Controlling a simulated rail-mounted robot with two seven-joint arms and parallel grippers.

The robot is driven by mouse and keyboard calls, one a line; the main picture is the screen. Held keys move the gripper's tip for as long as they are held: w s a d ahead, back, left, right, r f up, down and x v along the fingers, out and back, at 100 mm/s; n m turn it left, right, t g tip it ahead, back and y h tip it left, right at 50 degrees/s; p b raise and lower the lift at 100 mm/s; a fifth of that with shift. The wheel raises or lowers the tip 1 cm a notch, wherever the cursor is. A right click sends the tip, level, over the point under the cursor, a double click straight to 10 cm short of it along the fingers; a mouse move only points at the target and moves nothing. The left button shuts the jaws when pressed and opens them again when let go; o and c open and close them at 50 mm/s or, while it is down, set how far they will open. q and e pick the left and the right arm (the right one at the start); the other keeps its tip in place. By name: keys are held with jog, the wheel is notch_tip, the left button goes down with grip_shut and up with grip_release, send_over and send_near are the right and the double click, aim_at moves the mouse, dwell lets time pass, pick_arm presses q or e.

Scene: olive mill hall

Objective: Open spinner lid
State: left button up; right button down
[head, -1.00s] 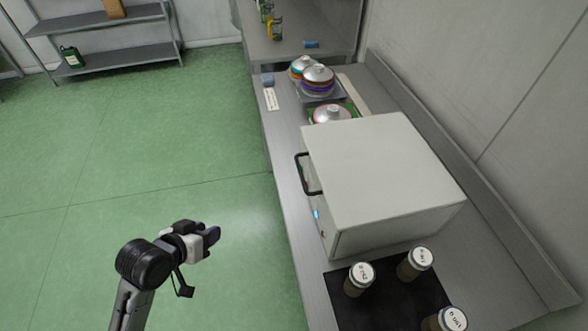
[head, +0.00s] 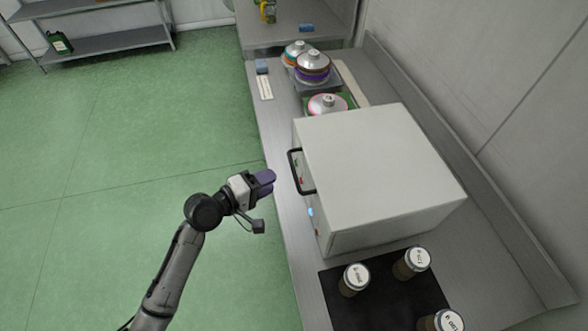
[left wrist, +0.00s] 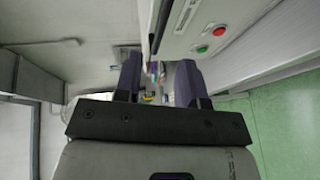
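The spinner appears to be the large white box (head: 375,175) on the steel counter. Its flat top looks closed. A black bar handle (head: 297,172) stands on its left-facing side, above a small blue light (head: 311,211). My left gripper (head: 265,181) is left of the handle, apart from it, over the counter's edge. In the left wrist view the purple fingers (left wrist: 159,80) are spread with nothing between them. The box's front panel (left wrist: 190,25) shows there, with a green and a red button. My right gripper is in neither view.
Several lidded jars (head: 354,279) stand on a black mat (head: 385,300) in front of the box. Silver-lidded containers (head: 312,68) stand behind it. The steel counter (head: 275,135) runs along the wall at right. The green floor (head: 130,130) at left is clear.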

aim_at(294, 168)
pick_arm(q)
jog(key=b+x, duration=0.1)
jog(key=x, duration=0.7)
jog(key=shift+w+d, duration=0.25)
grip_shut()
dwell(0.3)
